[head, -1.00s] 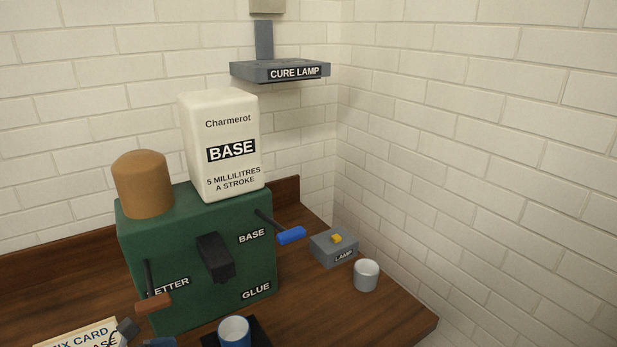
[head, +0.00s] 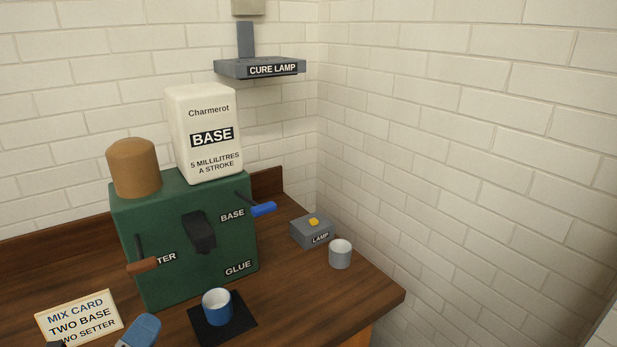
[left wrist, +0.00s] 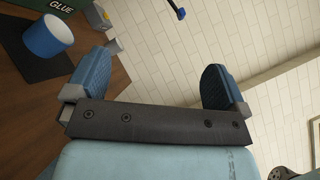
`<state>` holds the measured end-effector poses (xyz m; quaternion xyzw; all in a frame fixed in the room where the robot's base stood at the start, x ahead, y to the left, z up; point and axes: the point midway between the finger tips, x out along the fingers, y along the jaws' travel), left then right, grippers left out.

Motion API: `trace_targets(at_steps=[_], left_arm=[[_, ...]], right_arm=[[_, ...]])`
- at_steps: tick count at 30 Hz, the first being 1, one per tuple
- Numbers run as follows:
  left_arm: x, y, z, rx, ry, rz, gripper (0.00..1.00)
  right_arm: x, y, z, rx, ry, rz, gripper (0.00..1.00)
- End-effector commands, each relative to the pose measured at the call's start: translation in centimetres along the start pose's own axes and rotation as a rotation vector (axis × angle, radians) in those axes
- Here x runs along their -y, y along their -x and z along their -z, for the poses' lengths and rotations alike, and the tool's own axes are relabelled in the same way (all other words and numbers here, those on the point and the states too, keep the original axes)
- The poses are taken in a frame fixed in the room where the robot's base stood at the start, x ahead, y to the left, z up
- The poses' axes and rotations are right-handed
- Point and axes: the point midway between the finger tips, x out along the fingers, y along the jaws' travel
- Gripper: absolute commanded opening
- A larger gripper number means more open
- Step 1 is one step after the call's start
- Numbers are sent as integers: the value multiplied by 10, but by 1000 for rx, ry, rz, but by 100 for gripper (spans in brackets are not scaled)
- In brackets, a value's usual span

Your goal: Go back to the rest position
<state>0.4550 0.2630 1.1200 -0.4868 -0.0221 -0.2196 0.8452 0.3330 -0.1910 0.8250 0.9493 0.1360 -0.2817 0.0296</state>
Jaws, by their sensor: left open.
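My left gripper (head: 138,332) shows at the bottom left of the head view as a blue finger in front of the green dispenser. In the left wrist view my left gripper (left wrist: 156,68) has its two blue fingers wide apart with nothing between them. A blue cup (head: 217,307) with a white inside stands upright on a black pad (head: 240,327), right of the gripper and apart from it. The cup also shows at the upper left of the left wrist view (left wrist: 47,38). My right gripper is not in view.
The green dispenser (head: 165,270) has a brown-handled lever and a blue-handled lever (head: 263,209). The mix card (head: 80,317) stands at the left. A lamp box (head: 312,232) and a grey cup (head: 340,254) are near the counter's right edge. The cure lamp (head: 240,68) hangs above.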

Motion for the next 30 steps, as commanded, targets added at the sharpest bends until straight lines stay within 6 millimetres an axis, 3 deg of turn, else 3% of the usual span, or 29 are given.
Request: trace_targets(at_steps=[3,5,9,12,19,30], left_arm=[[-18,21,-24,289,405,-159,100],[-34,38,-29,429,609,-262,100],[-71,85,-12,705,1031,-544,100],[-84,114,11,829,1229,-724,100],[-87,161,61,987,1503,-1051,100],[-62,209,118,1085,1710,-1451,100]], right_arm=[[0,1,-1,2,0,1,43],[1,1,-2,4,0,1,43],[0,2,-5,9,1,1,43],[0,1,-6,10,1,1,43],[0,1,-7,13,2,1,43],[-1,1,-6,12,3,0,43]])
